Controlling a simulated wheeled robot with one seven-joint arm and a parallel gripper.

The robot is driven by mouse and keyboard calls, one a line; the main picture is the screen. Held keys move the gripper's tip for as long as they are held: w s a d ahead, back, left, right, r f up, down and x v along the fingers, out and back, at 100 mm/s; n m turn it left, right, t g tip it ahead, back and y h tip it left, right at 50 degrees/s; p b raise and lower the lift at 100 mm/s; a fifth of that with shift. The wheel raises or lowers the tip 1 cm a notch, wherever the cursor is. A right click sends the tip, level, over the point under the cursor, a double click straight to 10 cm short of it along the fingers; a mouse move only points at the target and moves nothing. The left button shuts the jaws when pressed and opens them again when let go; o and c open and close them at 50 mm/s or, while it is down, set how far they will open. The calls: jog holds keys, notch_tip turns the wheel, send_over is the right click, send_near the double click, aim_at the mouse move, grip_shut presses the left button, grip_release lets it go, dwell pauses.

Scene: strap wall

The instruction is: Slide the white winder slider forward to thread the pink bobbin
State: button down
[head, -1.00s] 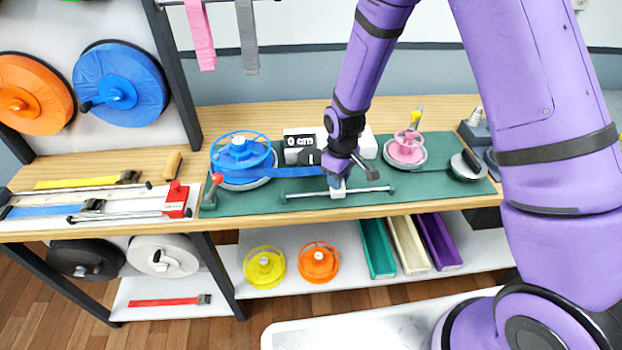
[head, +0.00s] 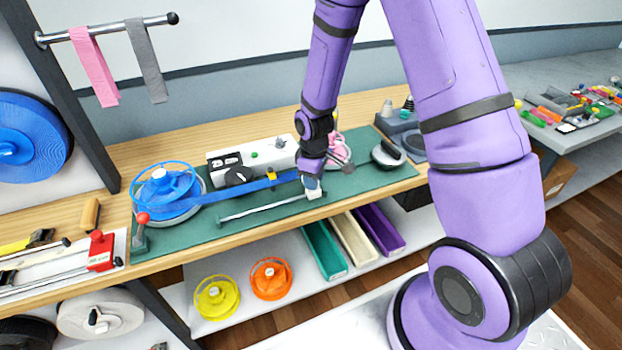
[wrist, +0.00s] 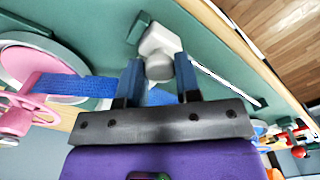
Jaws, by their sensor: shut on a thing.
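My gripper (head: 311,180) is at the right part of the rail on the green board. In the wrist view my gripper (wrist: 158,72) is shut on the grey-white knob of the white winder slider (wrist: 160,42). In the head view the slider (head: 313,193) shows just below my fingers. The pink bobbin (head: 338,152) is behind my gripper, partly hidden. It also shows in the wrist view (wrist: 18,68). The blue strap (head: 240,190) runs from the blue bobbin (head: 166,188) to my gripper. In the wrist view the strap's end (wrist: 60,85) overlaps the pink bobbin; whether it is threaded I cannot tell.
A white counter box (head: 250,152) with a black knob stands behind the strap. A red-knobbed lever (head: 141,230) is at the board's left end. A dark round handled piece (head: 388,152) lies to the right. Bobbins and trays sit on the lower shelf.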

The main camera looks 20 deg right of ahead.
jog(key=shift+d, duration=0.25)
jog(key=c, duration=0.8)
grip_release()
jog(key=shift+r, duration=0.5)
notch_tip(320, 180, up, 10)
jog(key=shift+f, duration=0.1)
